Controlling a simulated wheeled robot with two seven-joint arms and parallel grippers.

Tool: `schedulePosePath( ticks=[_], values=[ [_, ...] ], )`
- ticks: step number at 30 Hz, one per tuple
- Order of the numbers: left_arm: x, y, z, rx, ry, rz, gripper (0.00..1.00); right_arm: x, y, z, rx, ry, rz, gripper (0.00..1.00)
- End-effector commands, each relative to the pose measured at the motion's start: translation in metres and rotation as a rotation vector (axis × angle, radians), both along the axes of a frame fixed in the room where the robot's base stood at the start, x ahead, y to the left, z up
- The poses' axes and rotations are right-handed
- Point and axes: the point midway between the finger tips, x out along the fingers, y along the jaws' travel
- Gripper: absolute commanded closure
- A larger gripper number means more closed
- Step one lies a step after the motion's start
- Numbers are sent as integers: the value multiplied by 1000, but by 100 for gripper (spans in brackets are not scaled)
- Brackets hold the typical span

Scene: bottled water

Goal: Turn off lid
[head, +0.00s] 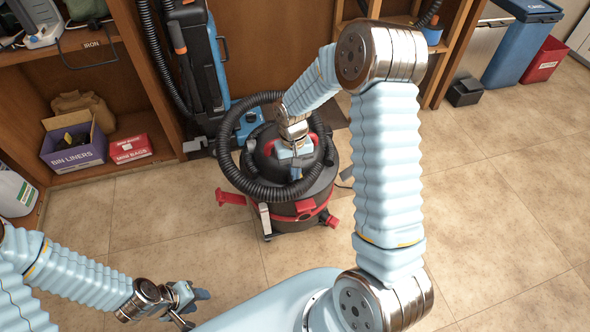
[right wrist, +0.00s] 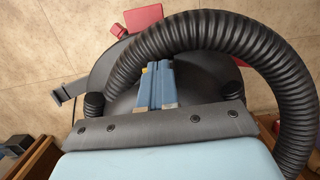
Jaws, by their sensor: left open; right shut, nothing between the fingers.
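A round black and red canister vacuum (head: 300,208) stands on the floor in the middle of the head view. Its black lid (head: 262,163) has red edging and a thick ribbed hose (head: 262,190) coiled around it; the lid also shows in the right wrist view (right wrist: 205,88). My right gripper (head: 296,173) is over the lid, its blue fingers shut together and empty in the right wrist view (right wrist: 158,68). I cannot tell whether the fingertips touch the lid, and my arm hides part of it. My left gripper (head: 190,305) is open and empty, low at left, apart from the vacuum.
An upright blue and black vacuum (head: 200,62) stands behind the canister. Wooden shelves at left hold a bin liners box (head: 75,148) and a red mini bags box (head: 131,148). Blue (head: 524,38) and red (head: 544,60) bins stand far right. The tiled floor at right is clear.

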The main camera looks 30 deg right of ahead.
Motion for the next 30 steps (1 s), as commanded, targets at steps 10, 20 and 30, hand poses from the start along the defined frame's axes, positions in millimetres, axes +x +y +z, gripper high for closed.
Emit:
schedulePosePath(
  ticks=[10,20,30],
  values=[
    [0,1,-5,1,0,1,57,-1,0,-4,-3,-10,1,100],
    [3,6,-20,10,-5,11,57,-5,1,-9,-23,-80,2,100],
    [3,6,-17,10,-5,11,57,4,-1,-7,-23,-77,0,100]
  ],
)
